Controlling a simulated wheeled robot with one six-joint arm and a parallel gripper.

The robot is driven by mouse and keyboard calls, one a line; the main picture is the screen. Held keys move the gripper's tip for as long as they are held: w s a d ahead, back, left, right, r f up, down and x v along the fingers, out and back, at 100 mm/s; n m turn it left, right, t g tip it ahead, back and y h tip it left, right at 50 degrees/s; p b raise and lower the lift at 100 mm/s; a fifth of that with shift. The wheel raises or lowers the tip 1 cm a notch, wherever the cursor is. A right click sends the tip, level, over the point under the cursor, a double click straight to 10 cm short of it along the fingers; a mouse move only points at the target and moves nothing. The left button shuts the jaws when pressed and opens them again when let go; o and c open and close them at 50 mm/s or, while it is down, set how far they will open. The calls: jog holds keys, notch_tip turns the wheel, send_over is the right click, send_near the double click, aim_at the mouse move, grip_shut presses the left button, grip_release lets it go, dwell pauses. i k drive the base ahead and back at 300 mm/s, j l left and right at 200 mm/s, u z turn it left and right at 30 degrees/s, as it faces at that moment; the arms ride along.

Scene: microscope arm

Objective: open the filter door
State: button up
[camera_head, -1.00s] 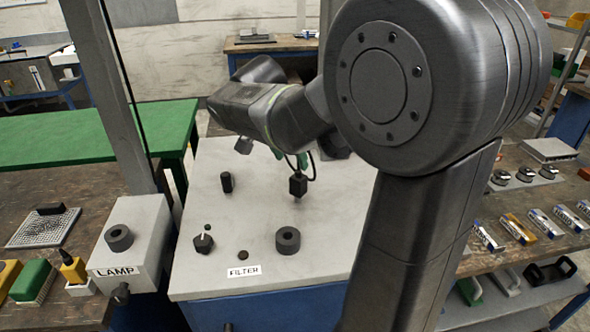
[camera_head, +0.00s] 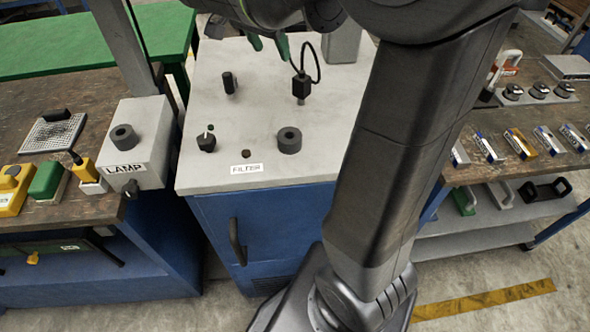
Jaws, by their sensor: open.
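The filter cabinet has a grey-white top (camera_head: 218,105) with a "FILTER" label (camera_head: 246,168) on its near edge. Its blue front, which looks like the filter door (camera_head: 283,225), appears closed. A dark vertical handle (camera_head: 236,242) is on the left part of that front. My gripper (camera_head: 268,43) is at the top of the picture, above the far part of the cabinet top, well away from the handle. Its green-tipped fingers are apart and nothing shows between them. My arm hides the right part of the cabinet.
Black knobs and a dark ring (camera_head: 288,140) stand on the cabinet top, with a cabled black block (camera_head: 301,87) behind. The grey LAMP box (camera_head: 143,143) is close on the left. A bench with small boxes (camera_head: 487,147) is on the right. Floor shows before the cabinet.

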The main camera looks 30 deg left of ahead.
aim_at(282, 222)
jog(key=u, duration=1.3)
jog(key=l+u, duration=0.25)
jog(key=u, duration=0.15)
jog(key=k+l+u, duration=0.15)
jog(key=u, duration=0.2)
jog(key=k+l+u, duration=0.1)
jog(key=l+u, duration=0.3)
jog(key=j, duration=0.1)
